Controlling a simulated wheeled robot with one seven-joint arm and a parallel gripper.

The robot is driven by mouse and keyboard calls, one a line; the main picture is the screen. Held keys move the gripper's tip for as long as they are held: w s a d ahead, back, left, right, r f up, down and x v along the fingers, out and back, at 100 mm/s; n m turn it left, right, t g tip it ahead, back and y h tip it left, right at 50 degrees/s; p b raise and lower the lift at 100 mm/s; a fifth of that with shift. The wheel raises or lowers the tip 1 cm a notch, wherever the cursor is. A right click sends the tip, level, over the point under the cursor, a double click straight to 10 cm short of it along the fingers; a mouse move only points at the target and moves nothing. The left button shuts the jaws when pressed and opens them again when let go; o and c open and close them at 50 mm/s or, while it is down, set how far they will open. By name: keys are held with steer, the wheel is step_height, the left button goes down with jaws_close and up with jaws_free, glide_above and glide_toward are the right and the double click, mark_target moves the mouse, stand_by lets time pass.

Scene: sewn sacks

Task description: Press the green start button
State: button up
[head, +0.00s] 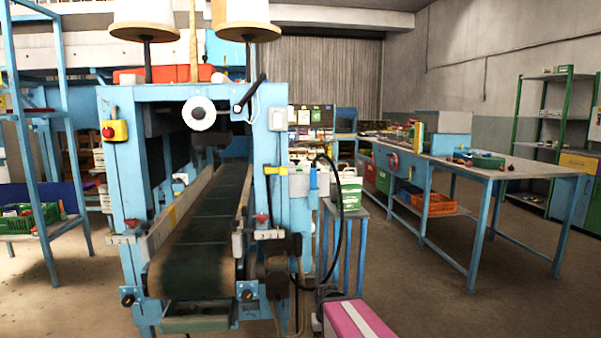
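A blue sewing machine frame (122,195) with a dark green conveyor belt (205,235) stands left of centre. A yellow box with a red button (108,132) is fixed to its left post. A small pale box (277,119) is on its right post; I cannot make out any button on it. I cannot pick out a green button anywhere in the head view. My gripper is not in view.
A small stand with a green and white box (346,190) is right of the machine. A pink box with a white stripe (358,320) is at the bottom. A long blue workbench (525,169) stands at right. The floor (420,290) between is clear.

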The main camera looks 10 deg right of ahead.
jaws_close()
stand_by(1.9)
